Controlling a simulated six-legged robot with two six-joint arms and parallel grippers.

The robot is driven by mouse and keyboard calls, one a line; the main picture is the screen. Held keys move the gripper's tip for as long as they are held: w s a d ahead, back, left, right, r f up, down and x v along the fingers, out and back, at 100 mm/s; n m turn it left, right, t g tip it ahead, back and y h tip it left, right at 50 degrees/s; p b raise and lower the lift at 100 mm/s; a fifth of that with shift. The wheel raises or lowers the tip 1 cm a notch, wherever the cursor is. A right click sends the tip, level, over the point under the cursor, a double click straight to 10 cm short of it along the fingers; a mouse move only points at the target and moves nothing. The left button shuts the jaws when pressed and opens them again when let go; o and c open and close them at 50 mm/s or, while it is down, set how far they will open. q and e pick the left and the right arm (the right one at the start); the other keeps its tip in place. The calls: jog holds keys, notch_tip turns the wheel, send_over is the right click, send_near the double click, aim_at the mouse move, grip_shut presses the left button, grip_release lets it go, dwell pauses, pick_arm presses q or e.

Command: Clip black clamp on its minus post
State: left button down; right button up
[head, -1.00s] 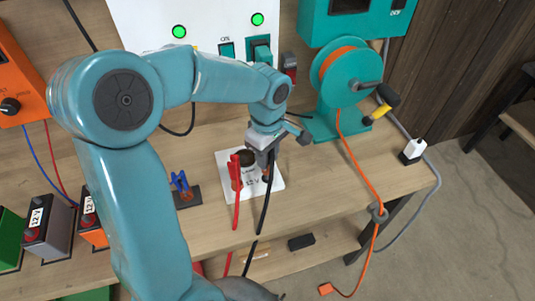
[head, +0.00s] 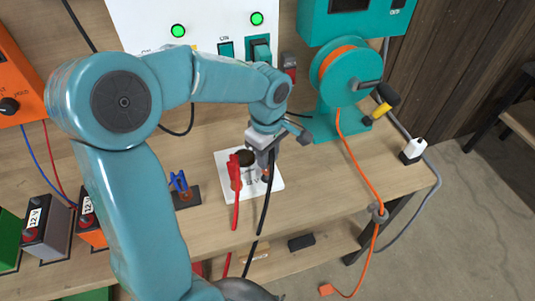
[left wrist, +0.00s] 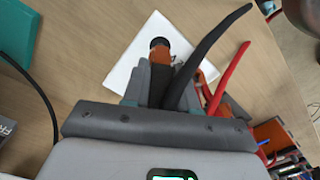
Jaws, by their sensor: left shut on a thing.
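My left gripper (head: 268,160) is shut on the black clamp over the white 12 V plate (head: 275,184). The black clamp's cable (head: 264,212) hangs down toward the bench front; in the left wrist view the cable (left wrist: 212,50) rises from between the fingers. The red clamp (head: 235,172) stands upright at the plate's left side, its red cable running forward. A dark round top (head: 245,157) shows between red clamp and gripper. In the left wrist view, an orange piece with a dark end (left wrist: 160,57) lies just beyond the fingertips. Contact between clamp and minus post is hidden. My right gripper is out of view.
A blue clip on a dark block (head: 182,190) sits left of the plate. The teal cable reel (head: 341,85) stands behind right, its orange cable crossing the bench. Batteries (head: 47,232) stand at left.

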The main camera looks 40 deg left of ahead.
pick_arm(q)
jog(key=shift+f, duration=0.2)
jog(key=shift+f+b, duration=0.35)
jog(key=shift+b, duration=0.15)
jog(key=shift+f+b, duration=1.05)
jog(key=shift+f, duration=0.1)
jog(key=c, duration=0.8)
grip_release()
jog(key=shift+r, duration=0.1)
notch_tip(320, 180, up, 16)
jog(key=shift+r+p, duration=0.15)
jog(key=shift+p, duration=0.5)
